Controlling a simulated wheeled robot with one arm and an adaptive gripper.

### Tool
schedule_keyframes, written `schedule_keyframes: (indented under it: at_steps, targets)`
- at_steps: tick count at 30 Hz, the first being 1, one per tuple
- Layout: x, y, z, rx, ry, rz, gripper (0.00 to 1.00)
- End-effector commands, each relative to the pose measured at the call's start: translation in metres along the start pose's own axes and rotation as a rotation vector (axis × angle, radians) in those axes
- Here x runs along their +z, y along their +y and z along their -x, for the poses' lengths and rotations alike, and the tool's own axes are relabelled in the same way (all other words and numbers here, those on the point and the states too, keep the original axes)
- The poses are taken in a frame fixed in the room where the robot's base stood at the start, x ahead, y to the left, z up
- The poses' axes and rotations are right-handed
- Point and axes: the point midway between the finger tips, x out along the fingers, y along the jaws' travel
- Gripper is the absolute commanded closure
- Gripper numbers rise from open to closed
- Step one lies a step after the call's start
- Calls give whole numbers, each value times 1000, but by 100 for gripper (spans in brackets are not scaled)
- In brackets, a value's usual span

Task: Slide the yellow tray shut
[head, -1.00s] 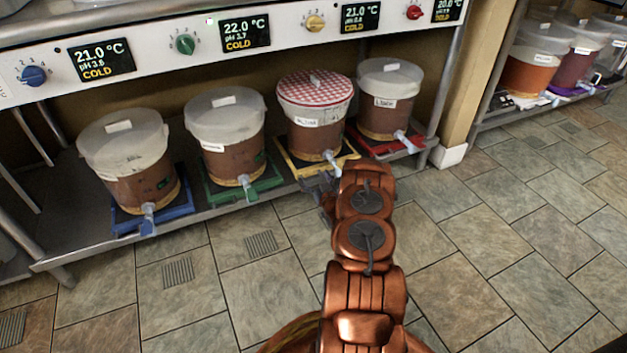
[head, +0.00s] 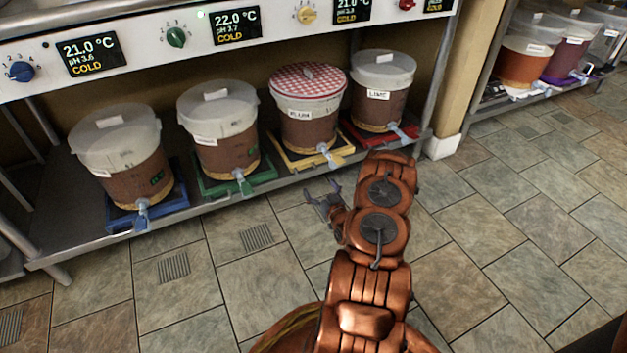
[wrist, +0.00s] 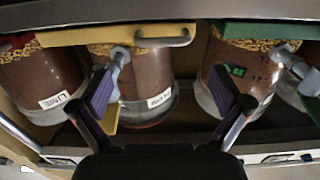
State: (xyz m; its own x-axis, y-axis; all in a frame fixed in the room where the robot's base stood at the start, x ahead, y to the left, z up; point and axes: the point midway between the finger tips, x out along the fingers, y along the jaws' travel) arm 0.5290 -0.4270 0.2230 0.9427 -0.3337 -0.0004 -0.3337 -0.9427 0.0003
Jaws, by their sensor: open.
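The yellow tray (head: 290,162) sits on the low shelf under the bucket labelled PLUM (head: 308,120), which has a red-and-white checked cover. Its front edge looks roughly in line with the neighbouring trays; I cannot tell whether it is fully in. In the wrist view, which looks upside down, the yellow tray (wrist: 75,36) runs along the top, with a grey bar handle (wrist: 165,41). My gripper (head: 323,192) is open and empty, in front of the yellow tray and apart from it in the head view. Its spread fingers (wrist: 163,92) face the PLUM bucket.
A green tray (head: 250,181) and a blue tray (head: 165,213) with buckets stand to the left. A red tray (head: 405,133) with the LIME bucket (head: 382,88) stands to the right. Light taps stick out in front. The tiled floor (head: 480,230) before the shelf is clear.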

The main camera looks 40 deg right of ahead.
Motion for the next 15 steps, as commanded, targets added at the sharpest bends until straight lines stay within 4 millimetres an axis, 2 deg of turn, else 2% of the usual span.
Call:
schedule_keyframes:
  at_steps: [6, 15]
  targets:
    - [0, 2, 20, 2, 1, 0, 0]
    - [-1, 0, 24, 0, 3, 1, 0]
